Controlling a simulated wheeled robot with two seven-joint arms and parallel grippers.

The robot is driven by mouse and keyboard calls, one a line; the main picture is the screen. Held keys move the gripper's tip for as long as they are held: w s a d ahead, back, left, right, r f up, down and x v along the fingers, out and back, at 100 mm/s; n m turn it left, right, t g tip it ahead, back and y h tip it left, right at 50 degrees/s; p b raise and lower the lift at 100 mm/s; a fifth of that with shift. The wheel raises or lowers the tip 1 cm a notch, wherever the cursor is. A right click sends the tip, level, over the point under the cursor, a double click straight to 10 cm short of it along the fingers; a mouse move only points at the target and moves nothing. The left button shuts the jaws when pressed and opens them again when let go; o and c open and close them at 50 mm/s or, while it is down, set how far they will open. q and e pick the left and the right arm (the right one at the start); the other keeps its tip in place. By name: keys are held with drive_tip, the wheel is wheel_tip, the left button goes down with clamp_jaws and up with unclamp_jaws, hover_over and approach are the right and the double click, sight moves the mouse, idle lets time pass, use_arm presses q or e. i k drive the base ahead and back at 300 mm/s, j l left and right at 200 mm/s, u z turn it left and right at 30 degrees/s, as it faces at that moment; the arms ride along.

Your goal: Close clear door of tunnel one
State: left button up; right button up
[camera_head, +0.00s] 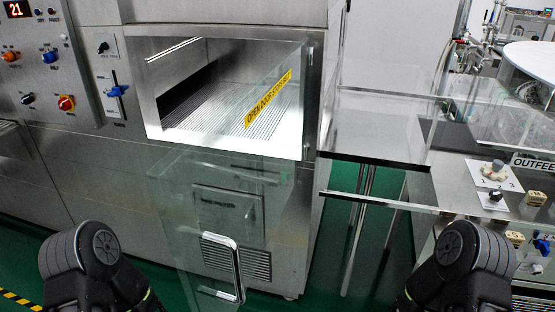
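The stainless tunnel opening (215,120) stands uncovered at upper centre, with a ribbed metal floor inside. A clear door (190,215) stands open in front of and below the opening. Its see-through edges are faint, so I cannot tell where it is hinged. Its bright metal handle (238,268) is at lower centre, toward me. A yellow label (268,98) with black text shows slanted across the right part of the opening. Dark links of my left and right arms show at the bottom left and bottom right corners. Neither gripper's fingers are in view, and nothing touches the handle.
A control panel (45,75) with knobs is at upper left. A blue-handled switch (115,91) is left of the opening. Clear guard panels (375,125) and a counter marked OUTFEED (530,163) stand at right. Green floor (325,260) shows below.

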sight(225, 242)
drive_tip(key=k+l, duration=0.1)
drive_tip(key=l, duration=0.2)
drive_tip(key=k+l+u, duration=0.15)
drive_tip(key=l, duration=0.2)
drive_tip(key=k+l, duration=0.15)
drive_tip(key=l, duration=0.15)
drive_tip(key=k+l, duration=0.1)
drive_tip(key=l, duration=0.25)
drive_tip(key=k+l+z, duration=0.1)
drive_tip(key=l, duration=0.2)
